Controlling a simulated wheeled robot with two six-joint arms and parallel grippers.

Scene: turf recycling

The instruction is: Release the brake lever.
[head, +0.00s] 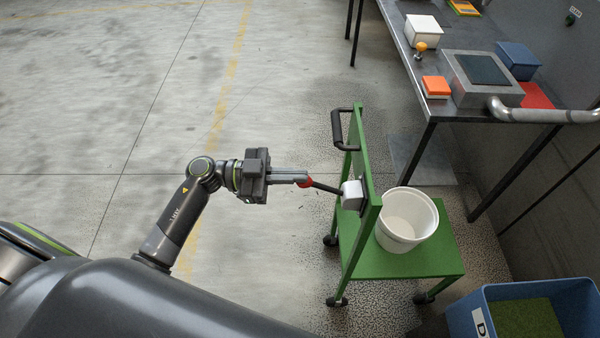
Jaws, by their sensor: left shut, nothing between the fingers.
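The brake lever (325,188) is a dark rod with a red tip. It sticks out to the left from a light grey housing (352,195) on the upright panel of a green cart (412,262). My left gripper (304,180) is shut, with its fingertips at the lever's red tip. They look to be touching it or very close; I cannot tell which. Nothing is held between the fingers. The lever slopes slightly down from its tip toward the housing. My right gripper is not in view.
A white bucket (407,218) stands on the cart, which has a dark handle (340,130) and black wheels. A blue bin (525,300) with turf is at the lower right. A metal workbench (462,118) holds boxes at the upper right. The floor at left is clear.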

